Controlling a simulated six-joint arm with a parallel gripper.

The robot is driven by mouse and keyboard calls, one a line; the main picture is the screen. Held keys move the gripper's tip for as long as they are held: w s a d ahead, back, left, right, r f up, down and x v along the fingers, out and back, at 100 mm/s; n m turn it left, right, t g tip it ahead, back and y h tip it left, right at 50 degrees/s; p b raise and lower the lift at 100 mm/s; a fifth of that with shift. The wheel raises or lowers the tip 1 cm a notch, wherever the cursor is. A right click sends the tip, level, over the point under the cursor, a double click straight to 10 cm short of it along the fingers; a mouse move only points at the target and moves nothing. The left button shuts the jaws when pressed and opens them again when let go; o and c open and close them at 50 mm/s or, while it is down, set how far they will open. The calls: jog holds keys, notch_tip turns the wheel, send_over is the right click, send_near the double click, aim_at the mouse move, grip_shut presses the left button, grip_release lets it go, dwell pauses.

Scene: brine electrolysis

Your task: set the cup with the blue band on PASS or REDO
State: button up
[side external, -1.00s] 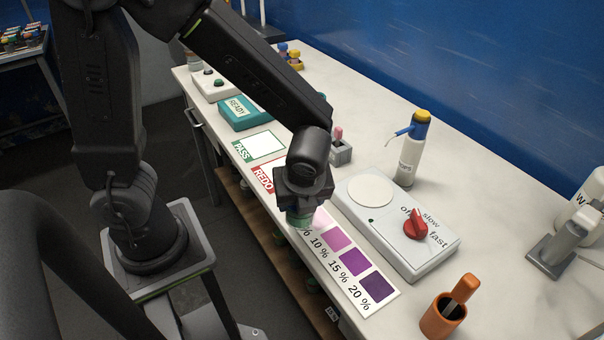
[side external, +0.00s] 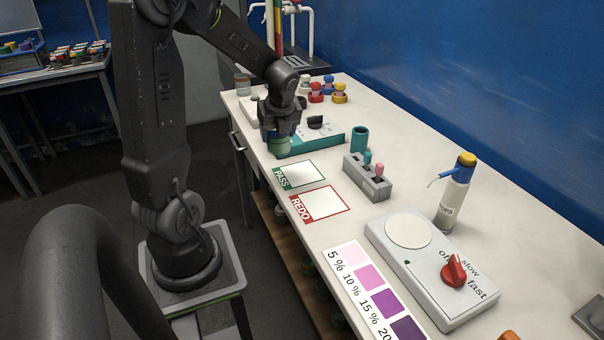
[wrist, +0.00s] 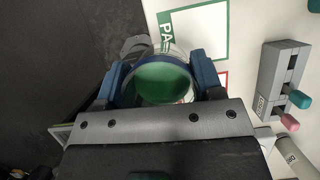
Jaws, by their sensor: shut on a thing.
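My gripper (side external: 281,132) is shut on a clear cup (side external: 279,146) with green contents, upright. In the wrist view the cup (wrist: 163,82) sits between the two blue fingers, with a dark bluish ring around its rim. The side view shows the cup near the table's front edge, by the teal box and just beyond the PASS card. The PASS card (side external: 305,174), white with a green border, is bare. The REDO card (side external: 322,203), with a red border, is also bare. PASS also shows in the wrist view (wrist: 203,32), right of the cup.
A teal box (side external: 327,138) stands close behind the cup. A grey holder (side external: 366,181) with teal and pink pieces and a teal cylinder (side external: 360,139) stand behind the cards. The stirrer (side external: 432,258), shade card (side external: 372,290) and wash bottle (side external: 455,195) are to the right.

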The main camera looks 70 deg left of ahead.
jog(key=s+a, duration=0.3)
jog(key=a, duration=0.2)
jog(key=shift+n, duration=0.3)
jog(key=w+d+f, duration=0.1)
jog(key=w+f, duration=0.1)
jog(key=w, duration=0.1)
jog(key=w+d+f, duration=0.1)
jog(key=w+f, duration=0.1)
jog(key=w, duration=0.1)
jog(key=w+d+f, duration=0.1)
jog(key=w+d, duration=0.1)
jog(key=w, duration=0.1)
jog(key=shift+w+d+f, duration=0.1)
jog(key=shift+w+f, duration=0.25)
jog(key=shift+f, duration=0.05)
jog(key=shift+w+f, duration=0.1)
jog(key=shift+f, duration=1.95)
jog(key=shift+f, duration=0.1)
jog(key=o, duration=1)
